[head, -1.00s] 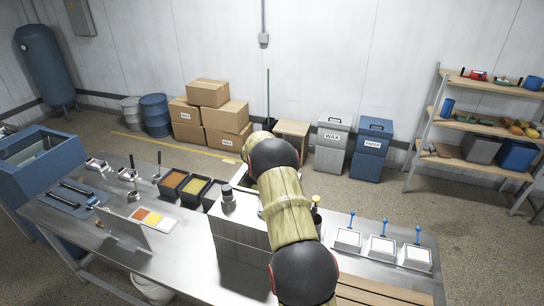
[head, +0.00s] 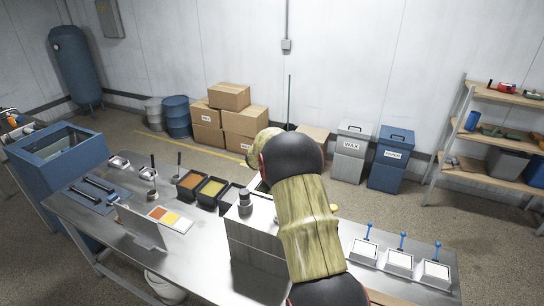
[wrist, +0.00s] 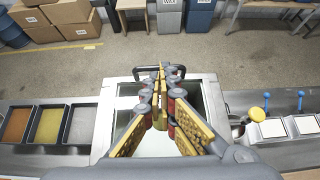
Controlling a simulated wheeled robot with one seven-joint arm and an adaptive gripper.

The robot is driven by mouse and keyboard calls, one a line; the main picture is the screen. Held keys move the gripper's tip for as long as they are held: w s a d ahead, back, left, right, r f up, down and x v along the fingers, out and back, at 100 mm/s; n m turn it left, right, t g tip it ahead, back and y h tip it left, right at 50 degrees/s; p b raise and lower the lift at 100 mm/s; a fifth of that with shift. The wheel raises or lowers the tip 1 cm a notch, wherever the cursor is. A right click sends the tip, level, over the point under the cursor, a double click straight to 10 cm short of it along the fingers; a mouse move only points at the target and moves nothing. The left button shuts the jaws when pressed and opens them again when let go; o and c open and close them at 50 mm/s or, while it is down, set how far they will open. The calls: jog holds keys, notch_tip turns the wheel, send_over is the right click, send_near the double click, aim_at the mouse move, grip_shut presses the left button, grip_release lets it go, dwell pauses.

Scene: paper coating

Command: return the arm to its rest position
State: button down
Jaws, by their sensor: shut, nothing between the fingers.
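My arm, with yellow-tan and dark sections, rises from the bottom of the head view and hides my gripper there. In the wrist view my gripper (wrist: 162,98) is shut and empty, with its yellow-padded fingers together. It is over a square metal tank (wrist: 122,92) with a pale inside and a dark handle at its far edge. The height of the fingers above the tank cannot be told. In the head view the metal box (head: 254,240) on the steel table stands beside my arm.
Dark trays (head: 210,190) of orange and yellow material stand left of the tank. Square white pads with blue-knobbed handles (head: 402,243) stand to the right. Floor between is clear.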

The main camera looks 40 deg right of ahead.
jog(key=shift+r, duration=0.1)
jog(key=s+a+r+m+y+b, duration=0.15)
jog(key=s+a+m+b, duration=0.25)
jog(key=a, duration=0.4)
jog(key=s+a+r+m+b, duration=0.2)
jog(key=s+a+m+b, duration=0.15)
jog(key=a, duration=0.45)
jog(key=s+a+r+m+y+b, duration=0.1)
jog(key=s+a+r+m+b, duration=0.15)
jog(key=s+a+m, duration=0.4)
jog(key=s+a+f+m+y+b, duration=0.4)
jog(key=s+a+f+b, duration=0.2)
jog(key=s+a, duration=0.5)
jog(key=s+a+f+m+t+y+b, duration=0.1)
jog(key=s+a+f+m+y+b, duration=0.2)
jog(key=a, duration=1.5)
jog(key=s+f+m+b, duration=0.1)
jog(key=s+f, duration=0.3)
jog(key=s, duration=0.4)
jog(key=shift+s+a+f+y+b, duration=0.15)
jog(key=shift+y+b, duration=0.2)
jog(key=shift+b, duration=0.55)
